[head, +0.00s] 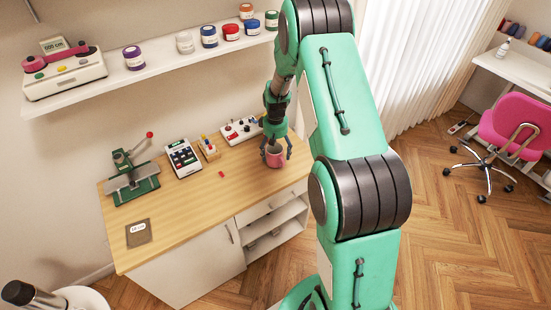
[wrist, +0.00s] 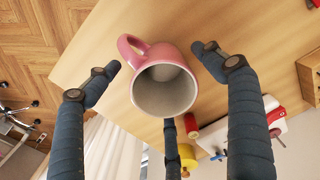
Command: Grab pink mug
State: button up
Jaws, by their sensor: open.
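The pink mug (head: 274,156) stands on the right part of the wooden table in the head view. In the wrist view the pink mug (wrist: 163,80) shows its pale open mouth, with its handle pointing to the upper left. My gripper (head: 275,150) is over the mug with its fingers pointing down around it. In the wrist view my gripper (wrist: 165,85) has its fingers spread, two beside the mug and one below it. Gaps show between the side fingers and the mug, and nothing is held. Whether the lower finger touches the mug is unclear.
The wooden table (head: 180,215) holds a green press (head: 131,177), a calculator (head: 184,158), a small wooden holder (head: 209,149) and a white device (head: 240,130) close behind my gripper. A shelf (head: 170,66) with several jars hangs above. The table's front middle is mostly clear.

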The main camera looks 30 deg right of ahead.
aim_at(275, 158)
jog(key=shift+a+f+b, duration=0.1)
jog(key=shift+f+b, duration=0.2)
jog(key=shift+f, duration=1.95)
jog(key=shift+c, duration=0.3)
jog(key=c, duration=1.5)
